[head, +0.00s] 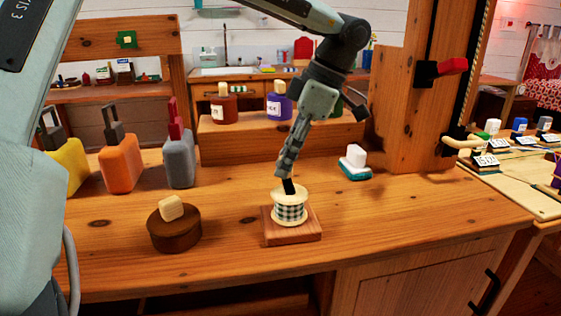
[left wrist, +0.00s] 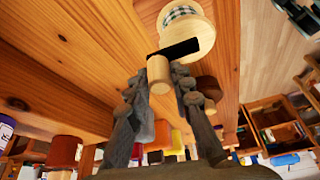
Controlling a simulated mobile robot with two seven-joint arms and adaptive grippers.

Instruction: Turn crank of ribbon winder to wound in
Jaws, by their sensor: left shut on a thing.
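The ribbon winder has a pale spool (head: 290,211) wound with black-and-white checked ribbon, on a square wooden base (head: 293,236) on the bench. In the left wrist view its spool (left wrist: 187,27) carries a black crank arm (left wrist: 176,48) with a pale wooden handle (left wrist: 159,75). My left gripper (head: 287,172) comes down from above onto the top of the winder. In the left wrist view my left gripper (left wrist: 160,78) has its fingers on both sides of the handle, shut on it. The gripper hides most of the crank in the head view. My right gripper is not seen.
A round brown box (head: 174,232) with a pale knob stands left of the winder. Yellow, orange (head: 120,163) and grey (head: 178,160) bottle-like blocks stand behind it. A white-and-teal block (head: 355,161) lies behind right. The bench (head: 400,220) is clear to the right.

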